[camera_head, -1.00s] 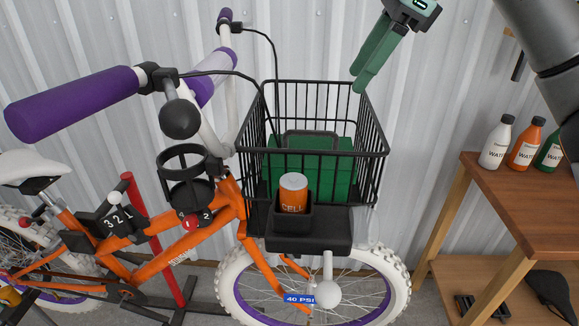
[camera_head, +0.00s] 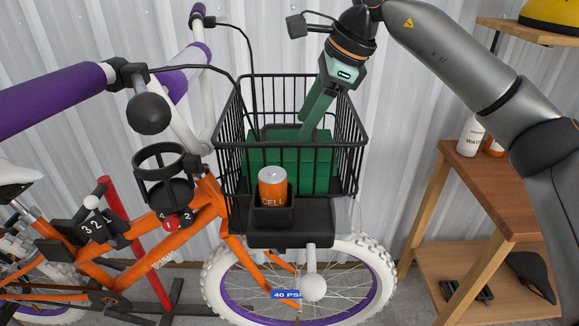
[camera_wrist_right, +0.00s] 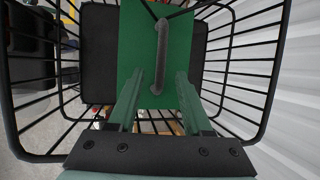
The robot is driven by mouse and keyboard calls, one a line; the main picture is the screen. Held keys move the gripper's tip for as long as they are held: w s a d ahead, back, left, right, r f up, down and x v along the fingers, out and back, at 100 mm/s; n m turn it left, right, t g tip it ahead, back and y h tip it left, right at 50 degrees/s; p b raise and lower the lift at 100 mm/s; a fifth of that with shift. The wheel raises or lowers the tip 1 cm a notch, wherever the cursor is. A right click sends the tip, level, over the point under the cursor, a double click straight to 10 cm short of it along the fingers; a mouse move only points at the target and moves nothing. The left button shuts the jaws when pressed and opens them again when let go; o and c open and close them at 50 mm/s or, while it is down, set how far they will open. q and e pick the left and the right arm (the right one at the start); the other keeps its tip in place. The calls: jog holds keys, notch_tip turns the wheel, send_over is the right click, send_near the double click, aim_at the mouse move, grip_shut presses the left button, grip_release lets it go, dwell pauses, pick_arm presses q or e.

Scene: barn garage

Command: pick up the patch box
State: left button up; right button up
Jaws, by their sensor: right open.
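The patch box appears to be the green box (camera_head: 262,165) with a dark handle, sitting inside the black wire basket (camera_head: 352,150) on the bike's front. My right gripper (camera_head: 307,130) reaches down into the basket's top from behind right, fingers pointing down toward the box. In the right wrist view, the green box (camera_wrist_right: 132,35) lies below, and its grey handle (camera_wrist_right: 161,55) shows lengthwise between the two fingers of the open gripper (camera_wrist_right: 158,76). I cannot tell whether the fingertips touch the box. My left gripper is not in view.
An orange cell (camera_head: 272,188) stands in a black holder at the basket's front. The handlebar with purple grips (camera_head: 50,98) is on the left. A wooden bench (camera_head: 490,180) with bottles is on the right. A corrugated wall stands behind.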

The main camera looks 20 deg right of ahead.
jog(key=shift+w+a+f, duration=0.1)
jog(key=shift+a+f, duration=0.1)
jog(key=shift+f, duration=0.15)
grip_shut()
dwell(1.2)
